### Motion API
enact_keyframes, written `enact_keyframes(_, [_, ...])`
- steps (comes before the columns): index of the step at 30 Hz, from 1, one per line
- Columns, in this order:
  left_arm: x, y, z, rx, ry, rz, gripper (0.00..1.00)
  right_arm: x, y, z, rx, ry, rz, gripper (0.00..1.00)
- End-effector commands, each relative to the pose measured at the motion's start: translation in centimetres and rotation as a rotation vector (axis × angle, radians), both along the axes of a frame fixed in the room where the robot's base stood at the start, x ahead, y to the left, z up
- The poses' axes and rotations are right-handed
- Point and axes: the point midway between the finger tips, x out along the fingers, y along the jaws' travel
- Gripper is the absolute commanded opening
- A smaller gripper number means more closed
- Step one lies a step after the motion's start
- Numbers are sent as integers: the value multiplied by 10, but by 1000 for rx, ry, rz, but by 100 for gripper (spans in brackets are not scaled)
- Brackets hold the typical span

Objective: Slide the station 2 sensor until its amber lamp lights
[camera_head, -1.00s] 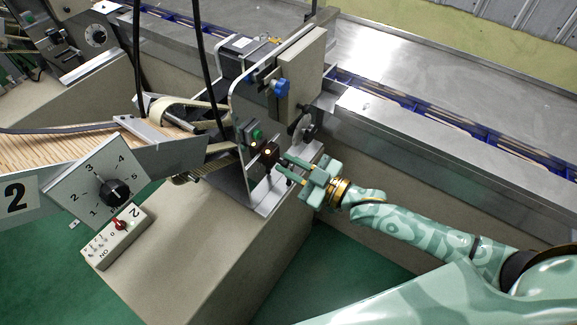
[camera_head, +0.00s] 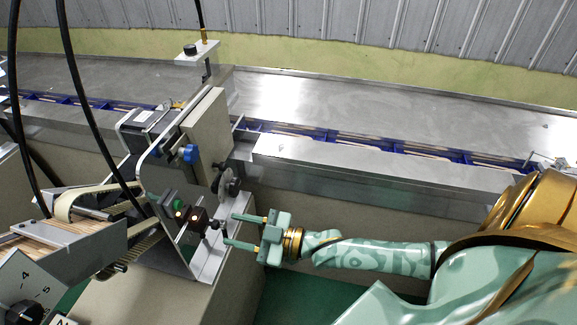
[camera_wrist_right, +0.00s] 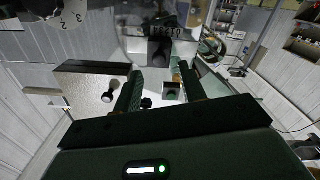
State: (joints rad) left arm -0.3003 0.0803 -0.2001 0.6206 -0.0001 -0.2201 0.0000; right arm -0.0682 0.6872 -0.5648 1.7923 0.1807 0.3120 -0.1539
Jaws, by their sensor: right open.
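The station 2 sensor (camera_head: 199,219) is a small dark block on the metal bracket in the head view, with a dark knob (camera_head: 215,225) on its right side. My left gripper is not in view.
A metal plate with a blue knob (camera_head: 190,154) rises above the sensor. A conveyor (camera_head: 350,152) runs behind. A stick tray (camera_head: 75,245) and a dial panel (camera_head: 25,290) are at the left. Black cables (camera_head: 85,110) hang in front of the machine.

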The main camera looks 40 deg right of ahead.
Motion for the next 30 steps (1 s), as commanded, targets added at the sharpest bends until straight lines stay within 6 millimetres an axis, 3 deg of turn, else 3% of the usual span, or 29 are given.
enact_keyframes(6, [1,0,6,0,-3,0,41,-49,-38,0,-4,5,0,41])
enact_keyframes(12, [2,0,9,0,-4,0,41,-81,-63,0,-1,3,1,41])
enact_keyframes(18, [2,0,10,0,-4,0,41,-94,-73,0,-1,1,1,41])
enact_keyframes(30, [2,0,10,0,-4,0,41,-94,-74,0,-1,-1,0,41])
